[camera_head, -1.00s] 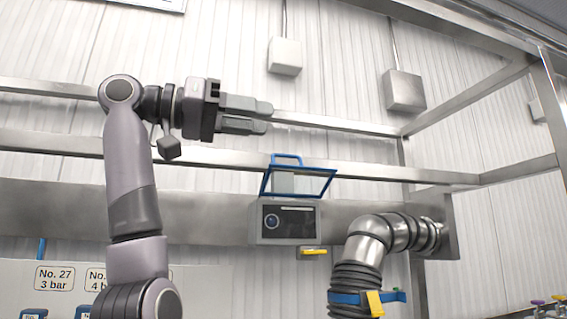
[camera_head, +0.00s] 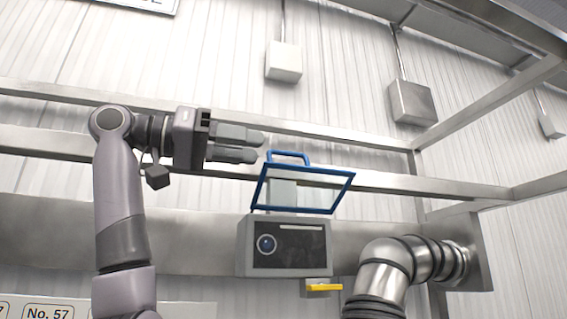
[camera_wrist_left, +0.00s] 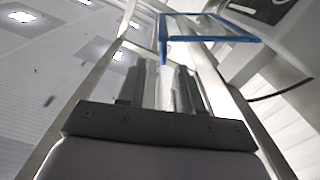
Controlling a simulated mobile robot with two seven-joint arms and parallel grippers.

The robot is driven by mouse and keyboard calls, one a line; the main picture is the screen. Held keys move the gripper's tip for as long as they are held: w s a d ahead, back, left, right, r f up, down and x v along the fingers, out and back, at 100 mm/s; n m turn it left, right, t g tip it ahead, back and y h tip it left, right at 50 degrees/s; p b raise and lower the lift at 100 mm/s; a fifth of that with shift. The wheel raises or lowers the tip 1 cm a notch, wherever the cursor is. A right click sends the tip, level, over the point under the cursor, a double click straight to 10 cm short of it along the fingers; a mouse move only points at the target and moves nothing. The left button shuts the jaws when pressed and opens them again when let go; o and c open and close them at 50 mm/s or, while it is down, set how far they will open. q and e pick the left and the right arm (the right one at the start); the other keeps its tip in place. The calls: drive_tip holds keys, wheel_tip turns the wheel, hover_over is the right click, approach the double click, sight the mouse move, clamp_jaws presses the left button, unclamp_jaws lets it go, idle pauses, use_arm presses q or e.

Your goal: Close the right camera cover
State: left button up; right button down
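The camera cover (camera_head: 345,193) is a clear panel in a blue frame with a blue handle on top. It stands raised, tilted open above the grey camera box (camera_head: 242,249), whose dark front and round lens are uncovered. The blue frame also shows in the left wrist view (camera_wrist_left: 210,39), past the fingers. My left gripper (camera_head: 250,145) is left of the cover's handle, level with it or slightly higher in the picture, and looks apart from it. Its two fingers are a little apart with nothing seen between them. My right gripper is not in view.
Metal rails (camera_head: 440,181) run behind the cover. A yellow-handled piece (camera_head: 325,287) sits under the box. A bent steel pipe (camera_head: 385,270) stands to the lower right. Grey boxes (camera_head: 284,62) hang on the wall above. The wall space above the cover is free.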

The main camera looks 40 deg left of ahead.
sight(285, 153)
use_arm(q)
drive_tip(key=p+x, duration=0.1)
drive_tip(key=x, duration=0.6)
drive_tip(key=shift+w+a, duration=0.15)
drive_tip(key=shift+w, duration=0.1)
clamp_jaws()
idle(1.3)
